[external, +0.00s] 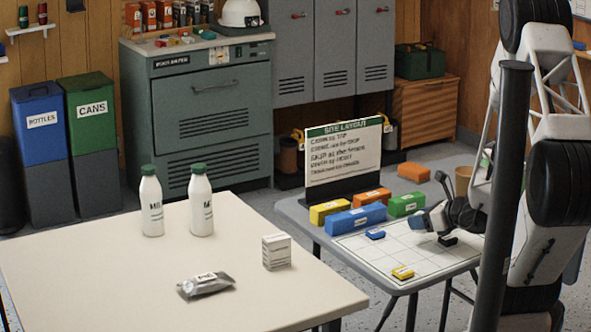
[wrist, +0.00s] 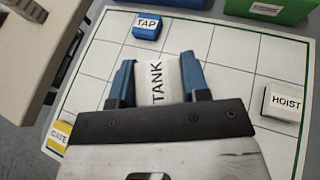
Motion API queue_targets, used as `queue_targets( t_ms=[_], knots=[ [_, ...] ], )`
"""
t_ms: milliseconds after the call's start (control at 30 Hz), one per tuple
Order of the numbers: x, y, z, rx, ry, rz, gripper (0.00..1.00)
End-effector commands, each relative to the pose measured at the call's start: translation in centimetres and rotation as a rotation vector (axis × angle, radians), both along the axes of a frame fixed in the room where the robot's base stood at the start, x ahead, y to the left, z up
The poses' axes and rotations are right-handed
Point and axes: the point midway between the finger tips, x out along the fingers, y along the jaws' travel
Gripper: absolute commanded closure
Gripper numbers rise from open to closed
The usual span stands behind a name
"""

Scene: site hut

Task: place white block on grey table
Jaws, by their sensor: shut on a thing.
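My gripper (external: 430,220) is over the gridded white mat on the grey table (external: 293,207). In the wrist view, its blue fingers (wrist: 158,80) are shut on the white block (wrist: 158,72), labelled TANK. The block lies between the two fingers, with its label facing the camera. Its underside is hidden, so I cannot tell whether it touches the mat. In the external view the block is too small to make out clearly.
On the mat are a blue TAP block (wrist: 147,26), a yellow GATE block (external: 402,272) and a HOIST block (wrist: 282,103). Long coloured boxes (external: 356,219) and a sign (external: 344,152) stand behind. A cream table (external: 120,270) holds bottles, a carton and a pouch.

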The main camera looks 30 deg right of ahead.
Motion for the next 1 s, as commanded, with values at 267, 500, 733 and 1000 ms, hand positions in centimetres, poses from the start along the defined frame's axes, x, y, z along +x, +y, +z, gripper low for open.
queue_targets(
  t_ms=[267,500,733,1000],
  knots=[
    [0.0,0.0,-1.9,0.002,0.002,0.000,0.83],
    [0.0,0.0,-4.0,0.001,0.002,-0.001,0.83],
    [0.0,0.0,-4.0,0.001,0.000,0.000,0.83],
    [0.0,0.0,-4.3,0.000,0.001,0.000,0.50]
  ],
)
